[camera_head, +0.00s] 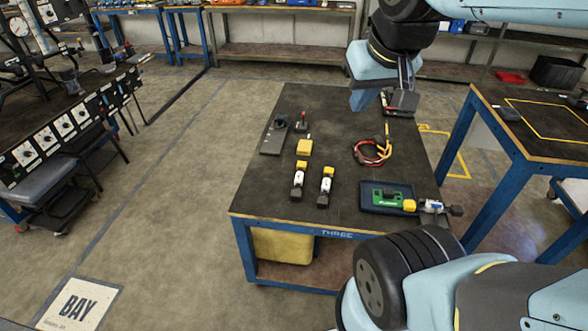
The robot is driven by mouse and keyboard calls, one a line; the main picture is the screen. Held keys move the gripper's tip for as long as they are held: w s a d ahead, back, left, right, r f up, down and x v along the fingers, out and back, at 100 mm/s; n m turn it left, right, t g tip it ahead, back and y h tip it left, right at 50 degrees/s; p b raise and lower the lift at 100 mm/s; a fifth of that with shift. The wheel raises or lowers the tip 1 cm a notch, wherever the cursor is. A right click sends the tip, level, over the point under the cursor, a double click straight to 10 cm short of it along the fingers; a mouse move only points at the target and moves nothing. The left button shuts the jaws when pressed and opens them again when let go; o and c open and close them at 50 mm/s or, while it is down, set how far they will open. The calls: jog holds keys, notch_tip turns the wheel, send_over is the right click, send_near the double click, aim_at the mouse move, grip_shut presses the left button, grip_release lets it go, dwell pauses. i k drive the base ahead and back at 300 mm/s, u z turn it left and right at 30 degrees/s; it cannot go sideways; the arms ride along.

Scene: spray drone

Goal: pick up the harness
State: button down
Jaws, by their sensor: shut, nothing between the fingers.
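The harness (372,153) is a loose coil of red cable with a yellow branch, lying on the dark top of the blue-framed table (250,190), right of its middle. My gripper (407,88) hangs from the arm that comes in at the top right, over the far right part of the table. It is shut and empty, apart from the harness, which lies nearer the camera and slightly left. The fingertips are small and hard to make out against a dark grey item (402,103) with a red part behind them.
Two white-and-black parts with yellow ends (298,181) stand near the front edge. A tray (374,205) with a green board sits front right. Bare tabletop surrounds most of the harness.

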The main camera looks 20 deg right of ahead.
aim_at(296, 194)
jog(key=z, duration=0.5)
jog(key=k, duration=1.15)
jog(key=z, duration=0.85)
jog(key=i, duration=1.2)
jog(key=u, duration=0.7)
